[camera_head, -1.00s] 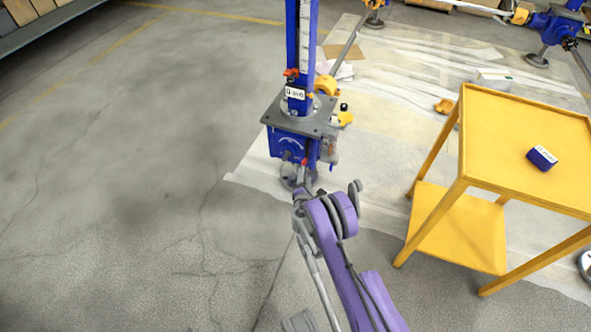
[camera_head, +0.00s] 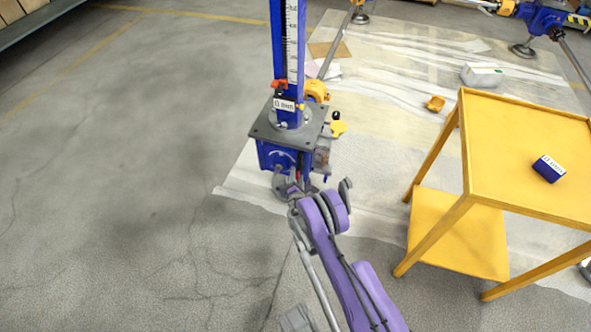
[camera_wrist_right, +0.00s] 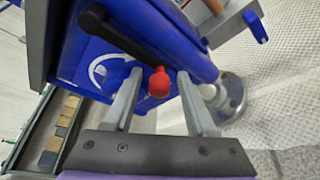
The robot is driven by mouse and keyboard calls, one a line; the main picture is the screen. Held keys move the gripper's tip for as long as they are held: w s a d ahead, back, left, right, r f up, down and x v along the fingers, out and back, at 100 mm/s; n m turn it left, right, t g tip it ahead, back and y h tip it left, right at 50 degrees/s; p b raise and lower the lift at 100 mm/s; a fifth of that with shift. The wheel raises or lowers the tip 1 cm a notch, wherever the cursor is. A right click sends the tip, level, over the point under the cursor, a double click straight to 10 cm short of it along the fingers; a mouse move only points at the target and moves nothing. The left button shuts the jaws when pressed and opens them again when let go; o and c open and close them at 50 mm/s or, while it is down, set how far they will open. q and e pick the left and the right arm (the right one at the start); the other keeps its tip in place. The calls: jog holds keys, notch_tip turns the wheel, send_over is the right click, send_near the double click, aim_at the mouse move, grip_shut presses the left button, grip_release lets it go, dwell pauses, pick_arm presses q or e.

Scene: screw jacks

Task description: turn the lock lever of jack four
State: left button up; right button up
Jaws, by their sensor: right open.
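A jack with a blue column (camera_head: 289,45), a grey plate (camera_head: 262,124) and a blue housing (camera_head: 277,156) stands on the floor in the head view. I cannot read a jack number on it. In the right wrist view, a black lever (camera_wrist_right: 122,38) with a red knob (camera_wrist_right: 158,84) crosses the front of the housing. My right gripper (camera_wrist_right: 160,74) is open, with one finger on each side of the red knob and gaps showing. My left gripper is not in view.
A yellow table (camera_head: 500,120) with a small blue block (camera_head: 548,169) on it stands to the right. A yellow knob (camera_head: 338,128) sticks out from the jack's right side. A pale sheet (camera_head: 375,180) covers the floor behind; bare floor (camera_head: 110,200) is free at left.

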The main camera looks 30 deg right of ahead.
jog(key=shift+w+d, duration=0.1)
jog(key=shift+c, duration=0.7)
grip_shut()
jog(key=shift+d+r, duration=0.1)
dwell(0.6)
